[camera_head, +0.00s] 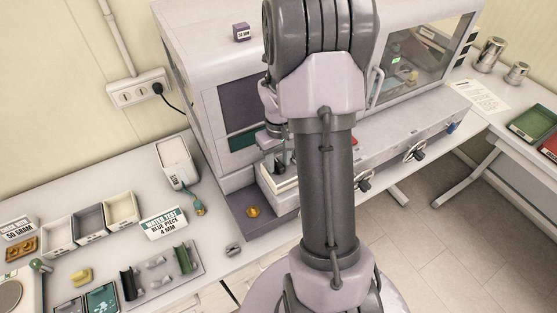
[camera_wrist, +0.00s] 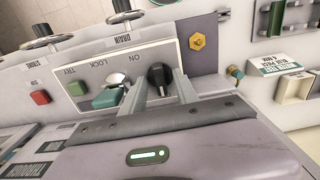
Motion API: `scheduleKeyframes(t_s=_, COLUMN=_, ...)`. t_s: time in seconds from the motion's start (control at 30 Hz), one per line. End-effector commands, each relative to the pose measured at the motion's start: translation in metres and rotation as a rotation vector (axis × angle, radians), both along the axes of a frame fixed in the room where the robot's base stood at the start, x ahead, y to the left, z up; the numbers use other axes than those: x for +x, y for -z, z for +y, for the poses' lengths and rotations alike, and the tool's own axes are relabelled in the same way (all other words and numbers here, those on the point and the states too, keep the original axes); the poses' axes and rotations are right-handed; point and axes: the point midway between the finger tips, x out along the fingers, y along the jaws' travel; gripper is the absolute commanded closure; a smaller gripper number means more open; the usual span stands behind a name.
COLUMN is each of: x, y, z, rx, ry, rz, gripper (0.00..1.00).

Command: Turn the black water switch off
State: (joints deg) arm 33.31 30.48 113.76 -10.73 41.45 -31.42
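The black water switch is a lever with a round black knob (camera_wrist: 160,74), on a light panel (camera_wrist: 200,62) in the wrist view. My gripper (camera_wrist: 159,86) has its two grey fingers spread on either side of this switch. I cannot tell whether either finger touches it. The panel text ON, LOCK and TRY reads upside down.
Black handwheels (camera_wrist: 124,15) stand beyond. In the head view, a water test sign (camera_head: 163,223) and trays (camera_head: 89,221) occupy the left counter.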

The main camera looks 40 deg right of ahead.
Motion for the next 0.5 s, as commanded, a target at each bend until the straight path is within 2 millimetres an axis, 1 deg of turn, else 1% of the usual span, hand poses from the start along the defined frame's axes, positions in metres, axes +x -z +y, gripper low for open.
scheduleKeyframes(t_s=0.13, x=0.0, y=-0.003, z=0.0, rx=0.0, ry=0.001, rz=0.0, gripper=0.64)
scheduleKeyframes(t_s=0.27, x=0.001, y=-0.021, z=0.0, rx=-0.001, ry=0.002, rz=-0.003, gripper=0.64)
scheduleKeyframes(t_s=0.37, x=0.001, y=-0.049, z=-0.001, rx=-0.003, ry=0.0, rz=-0.004, gripper=0.64)
scheduleKeyframes(t_s=0.5, x=0.001, y=-0.096, z=0.0, rx=-0.003, ry=0.001, rz=-0.004, gripper=0.64)
